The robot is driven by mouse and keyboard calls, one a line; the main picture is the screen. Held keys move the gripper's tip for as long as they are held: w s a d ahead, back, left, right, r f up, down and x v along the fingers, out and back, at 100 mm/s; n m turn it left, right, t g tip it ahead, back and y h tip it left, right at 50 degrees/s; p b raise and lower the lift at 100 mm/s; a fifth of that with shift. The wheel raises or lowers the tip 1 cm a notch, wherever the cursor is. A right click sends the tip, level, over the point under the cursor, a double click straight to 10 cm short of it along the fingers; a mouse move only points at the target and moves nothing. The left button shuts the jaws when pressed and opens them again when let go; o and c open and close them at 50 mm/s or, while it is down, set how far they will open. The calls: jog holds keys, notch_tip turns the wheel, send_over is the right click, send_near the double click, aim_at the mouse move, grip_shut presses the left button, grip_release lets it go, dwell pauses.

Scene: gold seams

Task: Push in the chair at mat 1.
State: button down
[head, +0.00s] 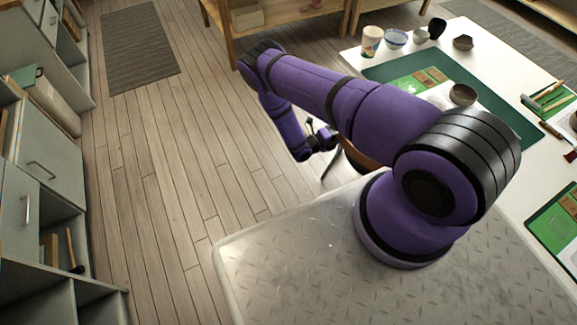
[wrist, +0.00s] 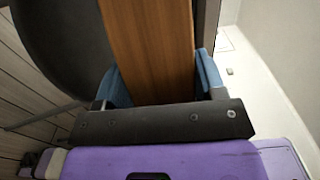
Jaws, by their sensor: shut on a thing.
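My gripper (wrist: 162,80) is shut on a brown wooden board, the chair's backrest (wrist: 150,40), with a blue finger pad on each side. A dark rounded part, likely the chair's seat (wrist: 60,40), shows at upper left in the wrist view. In the head view the chair (head: 362,157) is mostly hidden behind my arm, with a bit of brown wood and a thin dark leg showing beside the table. My gripper (head: 328,138) is small there. A green mat (head: 388,72) lies on the white table; I cannot read a number on it.
The white table (head: 480,38) holds cups, bowls, tools and another green mat (head: 560,225). Grey cabinets (head: 45,160) line the left, and a wooden shelf (head: 290,22) stands at the back. The plank floor (head: 180,150) between is clear, with a grey rug (head: 138,45) farther back.

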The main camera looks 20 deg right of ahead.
jog(key=shift+s+d+f, duration=0.15)
jog(key=shift+d+f, duration=0.05)
jog(key=shift+c, duration=0.6)
grip_release()
jog(key=shift+a, duration=0.1)
jog(key=a, duration=1.2)
jog(key=shift+a+r, duration=0.1)
jog(key=shift+a, duration=0.1)
